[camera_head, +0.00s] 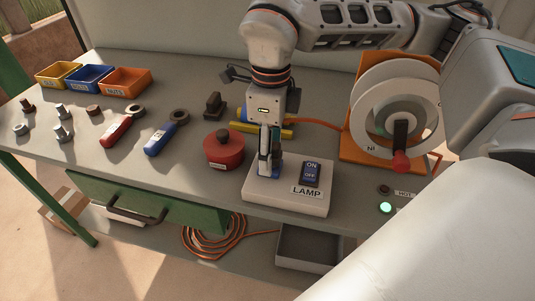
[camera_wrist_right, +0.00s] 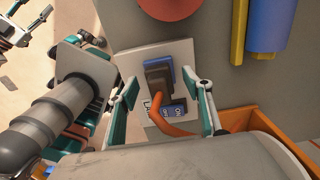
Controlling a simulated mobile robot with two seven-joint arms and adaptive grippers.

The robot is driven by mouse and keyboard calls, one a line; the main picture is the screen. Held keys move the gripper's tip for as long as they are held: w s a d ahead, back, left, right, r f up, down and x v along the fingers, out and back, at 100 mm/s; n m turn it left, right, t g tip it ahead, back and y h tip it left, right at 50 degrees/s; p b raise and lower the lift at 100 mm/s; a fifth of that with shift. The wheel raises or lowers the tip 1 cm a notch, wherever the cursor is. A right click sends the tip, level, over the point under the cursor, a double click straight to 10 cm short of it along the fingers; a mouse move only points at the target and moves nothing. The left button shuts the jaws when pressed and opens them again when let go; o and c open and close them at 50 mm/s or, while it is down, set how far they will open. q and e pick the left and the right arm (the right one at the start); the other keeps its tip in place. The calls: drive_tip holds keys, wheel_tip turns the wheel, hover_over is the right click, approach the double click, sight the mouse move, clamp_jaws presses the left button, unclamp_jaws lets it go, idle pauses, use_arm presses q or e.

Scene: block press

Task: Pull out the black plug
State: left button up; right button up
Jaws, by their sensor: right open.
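The black plug (camera_wrist_right: 158,78) sits on the blue socket (camera_wrist_right: 169,68) of the white lamp base (camera_head: 257,190), with an orange cord leading from it in the right wrist view. My right gripper (camera_wrist_right: 165,88) is open, with one finger on each side of the plug; I cannot tell whether they touch it. In the head view my right gripper (camera_head: 268,160) points down at the lamp base and mostly hides the plug. A blue ON/OFF switch (camera_head: 311,173) is beside it. Part of what looks like my left gripper (camera_wrist_right: 30,22) shows small at the upper left of the wrist view.
A red round thing with a dark knob (camera_head: 223,150) stands just left of the lamp base. A cable reel (camera_head: 372,112) on an orange stand is to the right. A black object (camera_head: 213,104), tools and bins are further left. A green lit button (camera_head: 386,207) is near the front.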

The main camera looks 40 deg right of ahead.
use_arm(q)
drive_tip(key=shift+w, duration=0.25)
use_arm(e)
drive_tip(key=shift+f, duration=0.1)
use_arm(q)
drive_tip(key=shift+s+d, duration=0.1)
drive_tip(key=shift+s, duration=0.35)
drive_tip(key=shift+w+r, duration=0.2)
drive_tip(key=shift+w, duration=0.15)
drive_tip(key=shift+w+r+p, duration=0.3)
drive_tip(key=shift+r, duration=0.05)
idle(0.4)
